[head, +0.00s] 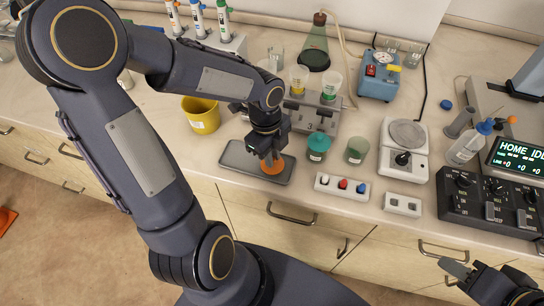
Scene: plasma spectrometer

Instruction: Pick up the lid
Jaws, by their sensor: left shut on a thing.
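An orange disc-shaped lid (272,168) is at the right part of the grey tray (232,160) on the bench. My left gripper (270,157) points down and is shut on the orange lid, its fingers partly covering it. I cannot tell whether the lid touches the tray or is just above it. My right gripper (456,274) is low at the bottom right, in front of the bench and away from the lid. Its fingers are too unclear to tell if it is open.
A yellow cup (201,115) stands left of the tray. A green-topped jar (317,146), a rack (309,118) and a white button strip (342,187) stand to its right. Further right are a balance (403,150) and a black control panel (490,204).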

